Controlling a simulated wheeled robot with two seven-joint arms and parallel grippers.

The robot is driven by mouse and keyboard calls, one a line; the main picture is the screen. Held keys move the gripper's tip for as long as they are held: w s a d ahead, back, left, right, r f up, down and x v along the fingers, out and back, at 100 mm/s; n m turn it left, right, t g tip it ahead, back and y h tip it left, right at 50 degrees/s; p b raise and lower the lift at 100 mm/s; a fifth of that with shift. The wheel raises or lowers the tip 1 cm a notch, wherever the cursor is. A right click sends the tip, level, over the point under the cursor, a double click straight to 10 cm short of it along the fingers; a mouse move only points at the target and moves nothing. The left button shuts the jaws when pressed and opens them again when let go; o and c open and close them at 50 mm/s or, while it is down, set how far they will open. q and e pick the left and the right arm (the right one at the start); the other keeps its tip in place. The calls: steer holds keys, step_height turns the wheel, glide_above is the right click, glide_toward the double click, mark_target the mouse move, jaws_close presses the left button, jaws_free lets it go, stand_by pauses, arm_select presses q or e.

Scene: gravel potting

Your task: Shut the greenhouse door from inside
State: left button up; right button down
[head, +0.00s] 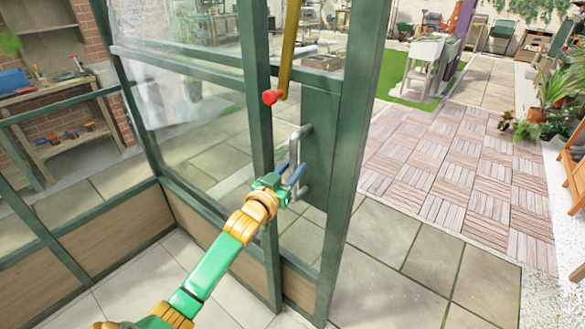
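The greenhouse door has a dark green frame (345,190) with glass above and a wooden panel below. It appears to stand open, with outdoor paving in view to its right. A grey D-shaped handle (304,132) sits on its green plate (322,130). My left gripper (290,178) is at the lower part of the handle, with its blue fingertips beside the bar. The fingers overlap the handle in the picture, so I cannot tell whether they are closed on it. My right gripper is not in view.
A brass-coloured bar (289,50) with a red tip (271,97) hangs in front of the door, above the handle. Glazed wall panels with wooden bases (110,230) stand at left. Pale floor tiles lie below. Outside, paving (420,260) is clear; a wooden bench (575,170) and plants stand at right.

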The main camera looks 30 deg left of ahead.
arm_select(q)
jaws_close()
stand_by(1.1)
